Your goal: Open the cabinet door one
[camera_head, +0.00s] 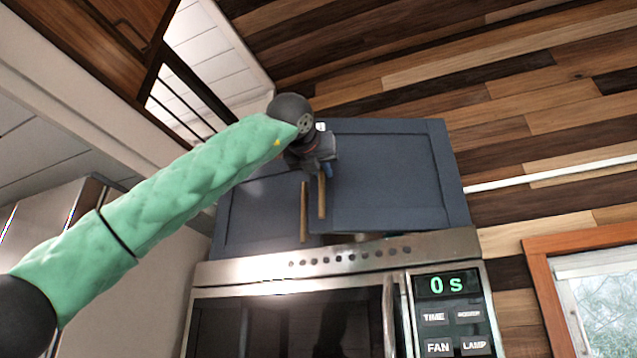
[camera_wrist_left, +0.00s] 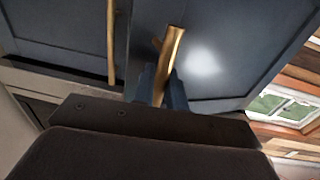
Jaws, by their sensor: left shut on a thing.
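The dark blue cabinet has two doors and sits above the microwave. Its right door (camera_head: 385,180) stands a little ajar, with a narrow gap along its lower edge; it also shows in the left wrist view (camera_wrist_left: 225,50). Its left door (camera_head: 255,215) looks shut. My right gripper is not in view.
The steel microwave (camera_head: 340,255), reading "0 s", is directly under the cabinet. A wood-plank wall (camera_head: 540,100) and a framed window (camera_head: 590,290) are at the right. A tall steel unit (camera_head: 75,220) stands at the left. Room in front of the right door looks free.

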